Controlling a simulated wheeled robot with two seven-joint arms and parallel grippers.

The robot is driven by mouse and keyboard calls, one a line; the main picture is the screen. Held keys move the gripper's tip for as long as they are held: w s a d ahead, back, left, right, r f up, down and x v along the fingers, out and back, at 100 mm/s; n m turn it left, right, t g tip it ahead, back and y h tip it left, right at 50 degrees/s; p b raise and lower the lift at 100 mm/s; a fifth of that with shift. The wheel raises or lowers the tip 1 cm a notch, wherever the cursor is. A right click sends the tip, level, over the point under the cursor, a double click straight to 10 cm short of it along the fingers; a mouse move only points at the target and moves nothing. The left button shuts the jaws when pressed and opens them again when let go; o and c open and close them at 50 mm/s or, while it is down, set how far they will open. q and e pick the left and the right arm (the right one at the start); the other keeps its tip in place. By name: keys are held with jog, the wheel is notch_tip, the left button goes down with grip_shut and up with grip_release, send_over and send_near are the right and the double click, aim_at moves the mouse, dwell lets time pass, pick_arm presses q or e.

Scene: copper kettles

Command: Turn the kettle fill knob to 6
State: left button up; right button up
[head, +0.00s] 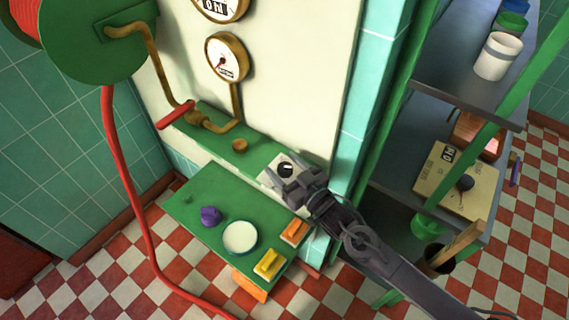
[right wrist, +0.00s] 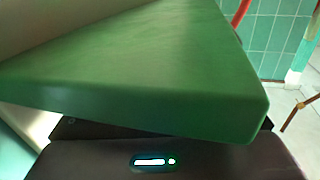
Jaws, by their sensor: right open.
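A black round knob (head: 286,170) sits on a pale plate at the right end of the green wall ledge (head: 232,150). I cannot read any numbers around it. My right gripper (head: 283,180) is open, close to this knob, and its jaws overlap the pale plate in the head view. I cannot tell whether it touches the knob. In the right wrist view the green ledge (right wrist: 140,80) fills the middle, and the jaws and knob do not show. Another dark knob (head: 465,183) is on a cream box with a dial on the right shelf. My left gripper is not in view.
A round gauge (head: 227,58) and a brass pipe with a red lever (head: 176,114) are on the wall. A red hose (head: 128,190) hangs left.

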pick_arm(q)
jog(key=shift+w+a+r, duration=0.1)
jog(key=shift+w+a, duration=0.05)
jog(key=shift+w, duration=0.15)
pick_arm(e)
jog(key=c, duration=1)
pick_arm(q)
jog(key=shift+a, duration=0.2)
pick_arm(e)
jog(key=shift+m+h, duration=0.3)
jog(key=shift+a+m+t+h, duration=0.1)
jog(key=shift+m+t+h, duration=0.4)
jog(key=shift+t+h, duration=0.25)
jog(key=m+t+h, duration=0.1)
jog(key=m+h, duration=0.1)
jog(key=h, duration=0.1)
jog(key=shift+t+b, duration=0.25)
jog(key=shift+b, duration=0.1)
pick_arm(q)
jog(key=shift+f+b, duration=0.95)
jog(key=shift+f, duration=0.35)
pick_arm(e)
jog(key=shift+m+t+h, duration=0.5)
jog(key=shift+m+h, duration=1.5)
jog(key=shift+h, duration=1.35)
